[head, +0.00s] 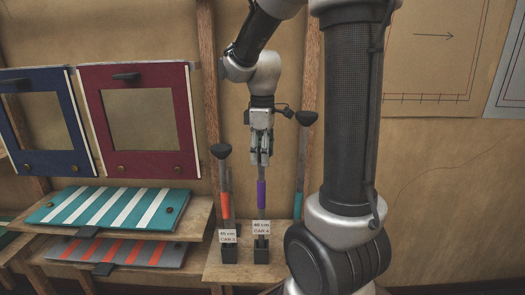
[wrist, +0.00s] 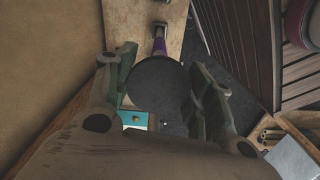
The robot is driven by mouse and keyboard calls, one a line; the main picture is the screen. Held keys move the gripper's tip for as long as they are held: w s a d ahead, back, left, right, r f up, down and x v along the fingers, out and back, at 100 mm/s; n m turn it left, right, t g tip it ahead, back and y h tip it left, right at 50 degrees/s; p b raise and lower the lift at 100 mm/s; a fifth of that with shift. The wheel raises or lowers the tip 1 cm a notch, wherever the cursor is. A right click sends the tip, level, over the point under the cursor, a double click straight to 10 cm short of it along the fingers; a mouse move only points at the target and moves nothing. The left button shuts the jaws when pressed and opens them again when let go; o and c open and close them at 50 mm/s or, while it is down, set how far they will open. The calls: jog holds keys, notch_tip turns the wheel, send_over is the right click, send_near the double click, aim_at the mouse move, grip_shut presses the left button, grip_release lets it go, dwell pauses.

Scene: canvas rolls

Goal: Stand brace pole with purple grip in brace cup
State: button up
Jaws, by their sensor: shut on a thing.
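The brace pole with the purple grip (head: 262,194) hangs upright below my gripper (head: 261,160), which is shut on its upper part. In the wrist view the pole's round dark head (wrist: 160,82) fills the space between the fingers, with the purple grip (wrist: 160,46) beyond it. A black brace cup (head: 261,254) with a white label stands on the wooden shelf, directly below the pole in the head view. The pole's lower end comes close to the label's top edge; I cannot tell whether it is inside the cup.
A red-gripped pole (head: 226,206) stands in a labelled cup close on the left. A teal-gripped pole (head: 299,203) stands on the right, partly hidden by my arm. Blue and maroon frames lean behind.

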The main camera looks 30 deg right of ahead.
jog(key=shift+f, duration=1.95)
jog(key=o, duration=1.5)
notch_tip(320, 180, up, 12)
jog(key=shift+w+f+m, duration=0.1)
jog(key=shift+f+m, duration=0.1)
jog(key=shift+m, duration=0.7)
jog(key=s+a+m+t, duration=0.1)
jog(key=s+m+t, duration=0.1)
jog(key=s, duration=0.6)
jog(key=s+a+f+m+t, duration=0.1)
jog(key=s+a+m+t, duration=0.1)
jog(key=s+m, duration=0.3)
jog(key=s, duration=0.3)
jog(key=shift+s+a, duration=0.15)
jog(key=shift+s, duration=0.05)
